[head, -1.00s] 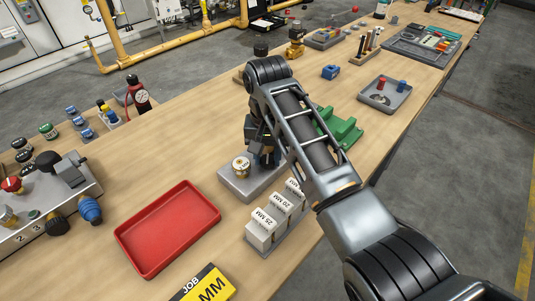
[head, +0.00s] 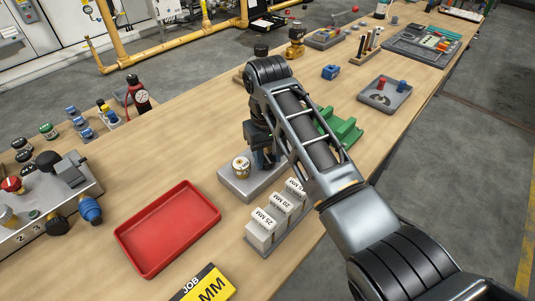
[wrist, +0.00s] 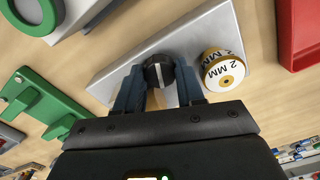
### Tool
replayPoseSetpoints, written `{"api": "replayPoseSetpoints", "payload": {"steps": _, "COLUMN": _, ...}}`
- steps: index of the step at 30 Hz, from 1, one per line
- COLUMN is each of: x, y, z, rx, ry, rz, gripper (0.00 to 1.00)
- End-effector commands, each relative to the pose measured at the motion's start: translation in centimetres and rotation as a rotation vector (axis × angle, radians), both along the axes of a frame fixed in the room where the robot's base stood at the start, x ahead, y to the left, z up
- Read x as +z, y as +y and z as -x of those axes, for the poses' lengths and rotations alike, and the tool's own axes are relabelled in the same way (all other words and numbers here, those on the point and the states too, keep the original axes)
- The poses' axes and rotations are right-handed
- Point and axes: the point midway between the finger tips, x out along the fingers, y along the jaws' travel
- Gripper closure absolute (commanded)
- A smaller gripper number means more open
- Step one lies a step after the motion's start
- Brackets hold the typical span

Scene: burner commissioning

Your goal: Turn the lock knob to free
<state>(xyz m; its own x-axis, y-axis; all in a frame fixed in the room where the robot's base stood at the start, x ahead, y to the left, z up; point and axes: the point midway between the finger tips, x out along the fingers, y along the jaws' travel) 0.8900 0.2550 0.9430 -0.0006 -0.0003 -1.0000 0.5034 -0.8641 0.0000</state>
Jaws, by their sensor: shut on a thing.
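The lock knob (wrist: 159,72) is a black round knob with a white pointer line, set on a grey metal block (wrist: 120,72). My gripper (wrist: 160,88) is shut on the knob, with a blue finger on either side of it. A white and brass cap marked "2 MM" (wrist: 222,70) sits on the same block beside the knob. In the head view the block (head: 236,187) and the cap (head: 241,167) show, and my gripper (head: 264,158) points down behind the cap. The knob itself is hidden there by my arm.
A red tray (head: 168,230) lies left of the block. White gauge blocks marked 20 MM and 25 MM (head: 261,226) stand in front of it. A green fixture (head: 343,128) stands close to the right, behind my arm. Bare wood lies behind the block.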

Motion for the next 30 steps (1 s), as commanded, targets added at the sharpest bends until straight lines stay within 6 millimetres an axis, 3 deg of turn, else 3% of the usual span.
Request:
{"api": "replayPoseSetpoints", "payload": {"steps": 9, "x": 0.1, "y": 0.0, "z": -0.1, "rx": 0.0, "ry": -0.003, "rz": -0.002, "gripper": 0.92}}
{"api": "replayPoseSetpoints", "payload": {"steps": 10, "x": 0.1, "y": 0.0, "z": -0.1, "rx": 0.0, "ry": -0.003, "rz": -0.002, "gripper": 0.59}}
{"api": "replayPoseSetpoints", "payload": {"steps": 17, "x": 0.1, "y": 0.0, "z": 0.0, "rx": -0.001, "ry": -0.001, "rz": -0.001, "gripper": 0.37}}
{"api": "replayPoseSetpoints", "payload": {"steps": 26, "x": 0.2, "y": -0.1, "z": -0.1, "rx": -0.003, "ry": -0.001, "rz": 0.0, "gripper": 0.36}}
{"api": "replayPoseSetpoints", "payload": {"steps": 30, "x": 1.6, "y": 0.0, "z": -0.1, "rx": -0.001, "ry": -0.004, "rz": -0.001, "gripper": 0.36}}
